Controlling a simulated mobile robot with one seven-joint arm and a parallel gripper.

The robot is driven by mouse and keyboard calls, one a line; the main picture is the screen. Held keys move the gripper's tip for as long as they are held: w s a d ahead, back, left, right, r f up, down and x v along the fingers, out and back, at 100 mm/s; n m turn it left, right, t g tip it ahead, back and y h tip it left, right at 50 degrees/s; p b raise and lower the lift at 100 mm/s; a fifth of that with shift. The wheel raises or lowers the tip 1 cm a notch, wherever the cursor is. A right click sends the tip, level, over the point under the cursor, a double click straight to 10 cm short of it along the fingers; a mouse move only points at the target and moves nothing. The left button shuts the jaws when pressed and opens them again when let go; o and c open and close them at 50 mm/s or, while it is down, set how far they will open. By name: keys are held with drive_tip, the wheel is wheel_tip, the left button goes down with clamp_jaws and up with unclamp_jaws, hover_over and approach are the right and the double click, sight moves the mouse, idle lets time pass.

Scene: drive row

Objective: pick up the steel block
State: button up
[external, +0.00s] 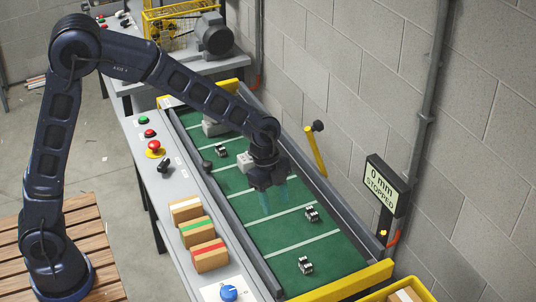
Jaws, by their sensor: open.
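Several small black-and-silver metal pieces lie apart on the green belt: one near the front (305,265), one at the right (312,213) and one farther back (221,150). I cannot tell which is the steel block. A pale grey block (244,161) sits on the belt behind my gripper, partly hidden by the wrist. Another grey block (213,127) is farther back. My gripper (274,197) points down over the middle of the belt with its teal fingers apart. No object shows between them. The right metal piece is a little to its right and nearer the camera.
The green belt (260,240) has white cross lines and raised side rails. A sign (384,186) reads "0 mm STOPPED". Cardboard boxes (210,257) and an emergency stop button (155,147) are on the left ledge. A yellow post (316,152) leans along the right rail.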

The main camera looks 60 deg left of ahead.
drive_tip(key=w+d+f+m+g, duration=0.1)
drive_tip(key=w+d+f+m, duration=0.15)
drive_tip(key=f, duration=0.35)
drive_tip(key=w+d+f+m, duration=0.1)
drive_tip(key=w+d+f, duration=0.1)
drive_tip(key=w+f, duration=0.3)
hover_over(305, 264)
drive_tip(key=a, duration=0.2)
drive_tip(key=shift+h, duration=0.3)
drive_tip(key=f, duration=0.5)
drive_tip(key=shift+s+f, duration=0.1)
drive_tip(key=shift+s, duration=0.1)
drive_tip(key=shift+w+x, duration=0.1)
drive_tip(key=shift+x, duration=1.35)
drive_tip(key=shift+w+x, duration=0.15)
drive_tip(key=shift+x, duration=1.25)
clamp_jaws()
